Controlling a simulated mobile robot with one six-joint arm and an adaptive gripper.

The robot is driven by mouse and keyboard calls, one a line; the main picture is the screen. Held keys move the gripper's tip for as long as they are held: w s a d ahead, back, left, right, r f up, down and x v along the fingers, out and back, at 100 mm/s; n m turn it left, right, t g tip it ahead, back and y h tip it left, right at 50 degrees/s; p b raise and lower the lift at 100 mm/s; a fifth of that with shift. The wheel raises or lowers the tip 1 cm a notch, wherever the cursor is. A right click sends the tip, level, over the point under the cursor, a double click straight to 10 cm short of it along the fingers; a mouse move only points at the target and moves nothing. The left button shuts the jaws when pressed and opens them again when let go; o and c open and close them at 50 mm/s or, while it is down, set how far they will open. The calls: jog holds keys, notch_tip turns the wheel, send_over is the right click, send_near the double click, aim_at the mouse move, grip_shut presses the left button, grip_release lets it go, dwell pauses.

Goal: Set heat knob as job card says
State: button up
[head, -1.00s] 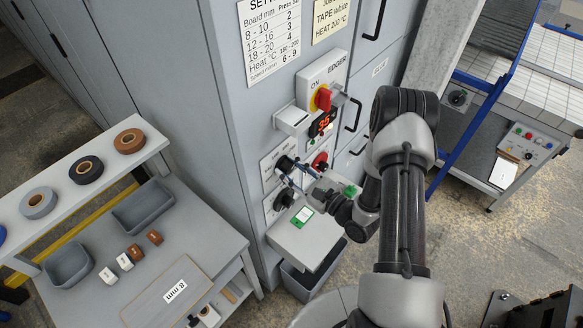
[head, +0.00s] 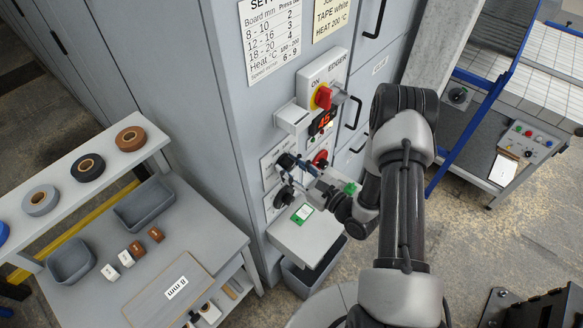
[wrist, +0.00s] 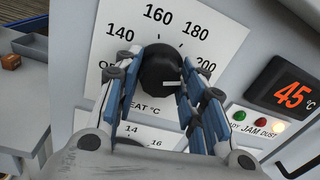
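The black heat knob (wrist: 160,70) is on a white dial plate (wrist: 100,55) marked OFF and 140 to 200. Its white pointer line points right, near the 200 mark. My gripper (wrist: 162,68) has its blue-padded fingers on both sides of the knob, apparently touching it. In the head view my gripper (head: 294,168) is at the upper knob on the edger front. The display (wrist: 294,93) reads 45 °C in orange. The job card (head: 329,18) on the cabinet reads TAPE white, HEAT 200 °C.
A second black knob (head: 283,197) is below the heat knob, above a grey shelf (head: 288,240) with a green-edged card (head: 302,214). A red switch (head: 323,97) is above the display. A bench (head: 205,240) with tape rolls and bins stands left.

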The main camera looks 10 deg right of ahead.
jog(key=o, duration=0.3)
jog(key=shift+w, duration=0.1)
jog(key=shift+o, duration=0.2)
jog(key=shift+s+f, duration=0.1)
jog(key=shift+s, duration=0.1)
jog(key=v, duration=1.1)
jog(key=shift+s+d, duration=0.2)
jog(key=shift+s, duration=0.15)
